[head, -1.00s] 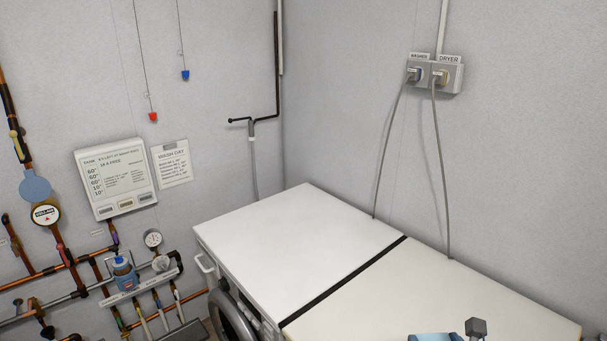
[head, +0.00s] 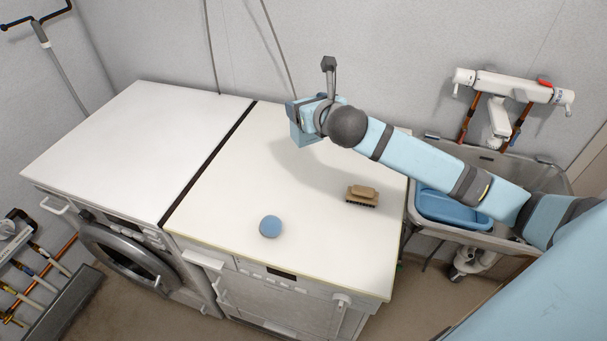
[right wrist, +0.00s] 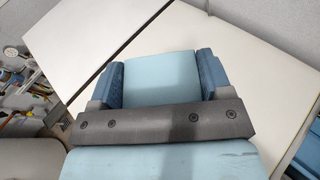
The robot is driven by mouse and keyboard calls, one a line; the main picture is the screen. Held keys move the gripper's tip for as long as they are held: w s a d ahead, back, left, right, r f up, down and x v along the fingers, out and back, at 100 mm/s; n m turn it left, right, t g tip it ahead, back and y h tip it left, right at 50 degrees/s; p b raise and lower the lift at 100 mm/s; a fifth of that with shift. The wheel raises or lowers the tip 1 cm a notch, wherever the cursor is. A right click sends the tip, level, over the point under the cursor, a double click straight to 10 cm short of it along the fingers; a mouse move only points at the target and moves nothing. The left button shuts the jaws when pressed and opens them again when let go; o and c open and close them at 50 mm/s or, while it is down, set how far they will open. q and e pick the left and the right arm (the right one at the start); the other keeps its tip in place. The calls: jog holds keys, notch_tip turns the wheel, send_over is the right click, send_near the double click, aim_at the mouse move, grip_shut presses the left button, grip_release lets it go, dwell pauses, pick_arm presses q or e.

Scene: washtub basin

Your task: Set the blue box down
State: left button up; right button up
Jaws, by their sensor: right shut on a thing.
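My right gripper (head: 300,112) reaches in from the right and hangs over the back of the cream machine top (head: 235,185). It is shut on the blue box (head: 308,137), a small light blue block that shows just below the gripper. In the right wrist view the box (right wrist: 160,78) fills the space between the two dark blue fingers. A broad shadow on the top lies right of and below the gripper; the box appears held above the surface. The box's underside is hidden. My left gripper is not in view.
A blue ball (head: 270,226) lies near the front edge, and a brown brush (head: 362,195) lies to the right. The white machine top (head: 140,125) at left is bare. A sink (head: 535,175) with a blue tub (head: 452,207) stands at right. Cables hang behind.

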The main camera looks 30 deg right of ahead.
jog(key=shift+w+d+r, duration=0.15)
jog(key=shift+w+d, duration=0.2)
jog(key=shift+f+b, duration=0.4)
jog(key=shift+f, duration=9.35)
jog(key=shift+d+f, duration=0.1)
jog(key=shift+f, duration=0.05)
jog(key=o, duration=1.1)
jog(key=shift+c, duration=0.2)
